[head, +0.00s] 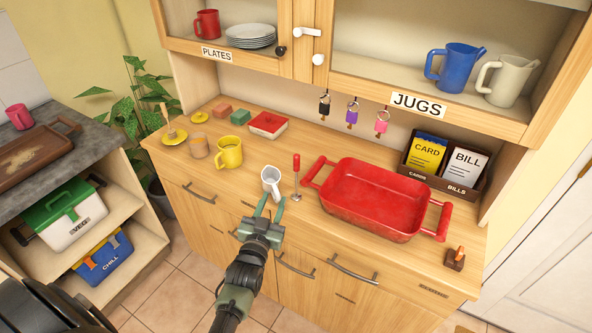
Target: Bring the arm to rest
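My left gripper (272,204) reaches in from the bottom of the head view, over the front edge of the wooden counter (333,232). Its two greenish fingers are spread apart with nothing seen held between them. A small white jug or mug (270,179) stands on the counter just beyond the fingertips. I cannot tell whether the fingers touch it. My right gripper is not in view.
A red-handled tool (296,175) stands right of the white jug, beside a big red roasting dish (372,195). A yellow mug (229,152) is to the left. Keys (352,114) hang below the cupboard. Drawer handles (352,270) stick out below. Floor tiles (142,302) are clear at lower left.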

